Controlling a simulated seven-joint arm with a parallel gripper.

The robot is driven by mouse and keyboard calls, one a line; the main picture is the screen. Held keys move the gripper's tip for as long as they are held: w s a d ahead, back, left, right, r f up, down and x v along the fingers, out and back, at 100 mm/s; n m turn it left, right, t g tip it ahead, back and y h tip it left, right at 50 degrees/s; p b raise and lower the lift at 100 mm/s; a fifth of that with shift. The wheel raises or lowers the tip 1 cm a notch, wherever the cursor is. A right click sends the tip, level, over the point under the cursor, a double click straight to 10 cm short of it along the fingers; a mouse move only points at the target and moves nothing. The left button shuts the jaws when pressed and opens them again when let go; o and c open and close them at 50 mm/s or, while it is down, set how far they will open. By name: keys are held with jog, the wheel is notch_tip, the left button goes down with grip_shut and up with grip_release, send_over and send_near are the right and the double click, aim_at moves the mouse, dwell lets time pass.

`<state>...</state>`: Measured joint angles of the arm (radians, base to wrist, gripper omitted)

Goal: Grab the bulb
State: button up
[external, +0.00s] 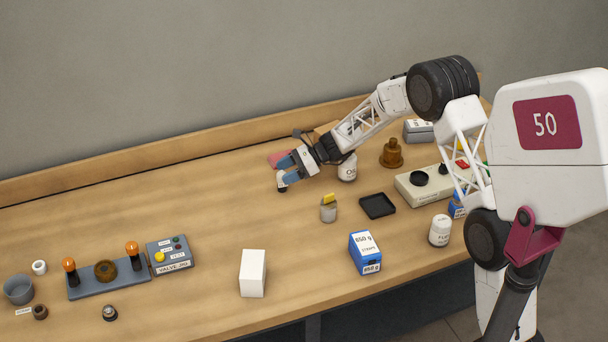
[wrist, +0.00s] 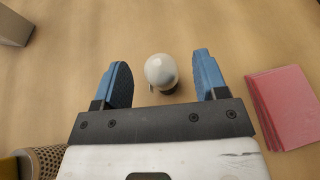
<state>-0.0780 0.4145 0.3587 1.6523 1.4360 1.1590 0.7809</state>
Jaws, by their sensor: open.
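The bulb (wrist: 161,71) is a pale, rounded white globe with a dark base, standing on the wooden table. In the wrist view it sits between the two blue fingers, a little nearer the left one, with a gap on each side. My gripper (wrist: 160,78) is open and holds nothing. In the external view my gripper (external: 285,172) is low over the table towards the back, and the bulb (external: 281,183) shows as a small white and dark shape at its fingertips, partly hidden by them.
A pink-red pad (wrist: 285,105) lies right of the fingers in the wrist view. A white canister (external: 348,168) stands close beside my gripper in the external view.

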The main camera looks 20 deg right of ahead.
aim_at(282, 171)
jog(key=shift+x, duration=0.85)
jog(key=c, duration=1)
jog(key=shift+r, duration=0.1)
jog(key=shift+r, duration=4.95)
